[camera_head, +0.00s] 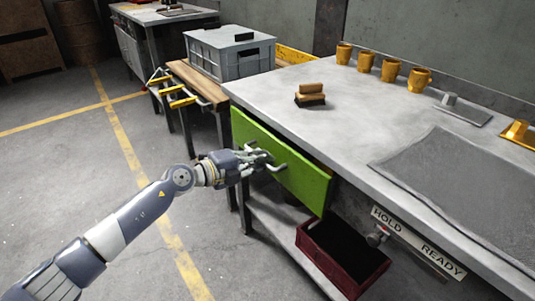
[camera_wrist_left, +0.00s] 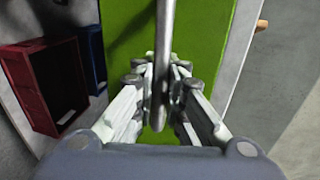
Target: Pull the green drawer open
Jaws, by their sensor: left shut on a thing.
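The green drawer (camera_head: 308,183) is under the front edge of the grey workbench. Its front panel stands out a little from the bench, with a narrow dark gap behind its top edge. My left gripper (camera_head: 264,160) is at the drawer front, shut on its metal handle (camera_head: 278,168). In the left wrist view, the handle bar (camera_wrist_left: 164,45) runs between the fingers of my left gripper (camera_wrist_left: 162,75), with the green front (camera_wrist_left: 205,50) behind it. The inside of the drawer is hidden. My right gripper is not in view.
A dark red bin (camera_head: 312,250) sits on the lower shelf below the drawer. A HOLD/READY label (camera_head: 418,240) is on the bench front at right. A brush (camera_head: 310,95) and several orange cups (camera_head: 390,70) stand on top. The floor at left is clear.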

